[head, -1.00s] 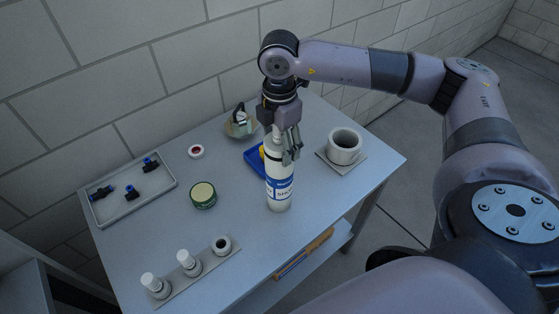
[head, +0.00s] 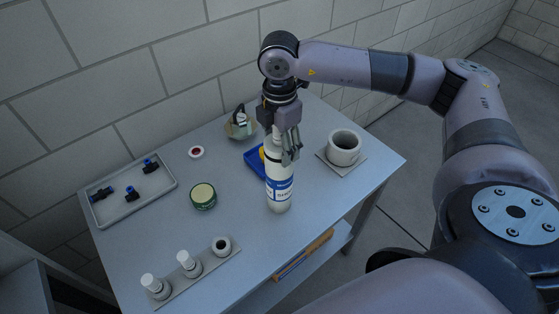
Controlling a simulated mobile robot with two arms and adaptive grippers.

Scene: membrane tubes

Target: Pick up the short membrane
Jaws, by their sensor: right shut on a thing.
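A white cylinder with a blue label band (head: 279,190) stands upright near the middle of the table; I take it as the short membrane. My right gripper (head: 286,155) points down over its upper part, with its fingers shut on it. The fingers and palm hide part of the cylinder's top. I cannot tell whether its base touches the table or is just above it. My left gripper is not in view.
A brick wall stands behind.

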